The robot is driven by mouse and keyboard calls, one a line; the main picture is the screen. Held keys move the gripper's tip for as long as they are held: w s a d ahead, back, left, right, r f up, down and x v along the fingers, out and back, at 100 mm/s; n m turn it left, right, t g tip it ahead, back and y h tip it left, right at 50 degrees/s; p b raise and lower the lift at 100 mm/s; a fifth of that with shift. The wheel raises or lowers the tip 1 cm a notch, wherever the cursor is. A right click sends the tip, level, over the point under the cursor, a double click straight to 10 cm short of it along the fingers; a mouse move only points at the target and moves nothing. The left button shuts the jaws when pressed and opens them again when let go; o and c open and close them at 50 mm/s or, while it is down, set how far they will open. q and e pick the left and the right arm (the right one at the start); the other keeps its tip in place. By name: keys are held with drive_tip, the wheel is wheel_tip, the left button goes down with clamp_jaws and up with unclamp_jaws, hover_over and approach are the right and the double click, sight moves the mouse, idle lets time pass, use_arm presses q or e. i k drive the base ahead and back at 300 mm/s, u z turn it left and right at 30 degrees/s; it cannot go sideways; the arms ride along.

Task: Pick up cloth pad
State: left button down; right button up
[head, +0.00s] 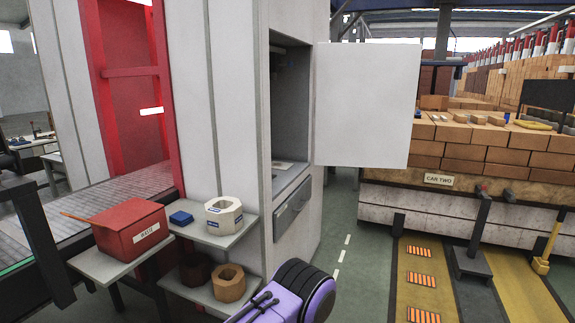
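A small blue flat block-like item (181,218), which may be the cloth pad, lies on the upper grey shelf between the red box and the white octagonal ring. Its material is too small to make out. Neither gripper's fingertips show in the head view. A purple and black part of my own arm shows at the bottom middle, in front of and to the right of the lower shelf, apart from the blue item.
A red waste box (133,228) stands on a side shelf. A white octagonal ring (223,215) sits beside the blue item. A brown ring (196,272) and a tan ring (229,282) are on the lower shelf (205,297). A cabinet door (368,105) hangs open at right.

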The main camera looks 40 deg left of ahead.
sight(181, 218)
drive_tip(key=u, duration=0.4)
drive_tip(key=i, duration=0.9)
drive_tip(key=u, duration=0.95)
drive_tip(key=i, duration=0.35)
drive_tip(key=u, duration=0.3)
